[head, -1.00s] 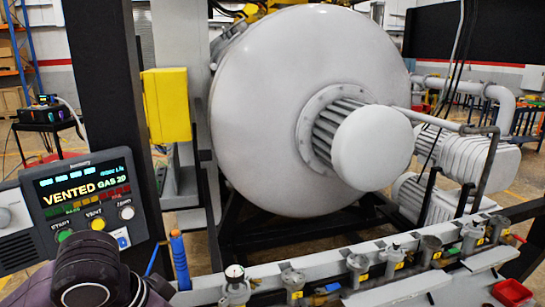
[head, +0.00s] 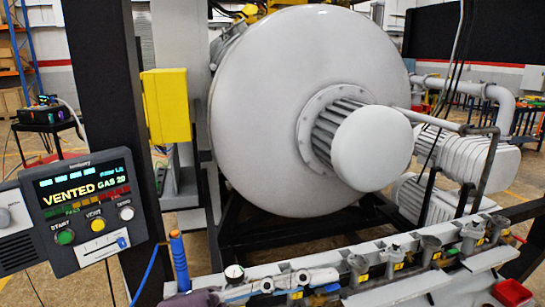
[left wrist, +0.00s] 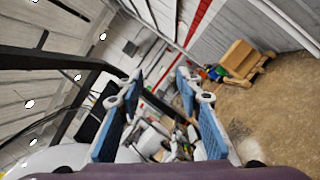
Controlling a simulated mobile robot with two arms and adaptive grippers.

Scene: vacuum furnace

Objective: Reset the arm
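My left gripper (head: 318,281) is low in the head view, stretched to the right in front of the row of valves (head: 395,258). In the left wrist view my left gripper (left wrist: 160,88) shows two blue-padded fingers standing apart with nothing held between them. My purple wrist is cut off by the bottom edge of the head view. My right gripper is in neither view now.
A control panel (head: 85,211) reading "VENTED GAS 20" stands at the left, by a black post (head: 112,100). A large white furnace (head: 270,120) fills the middle. A yellow box (head: 166,105) and a blue-handled rod (head: 179,262) stand left of it. A red bin (head: 511,292) is at lower right.

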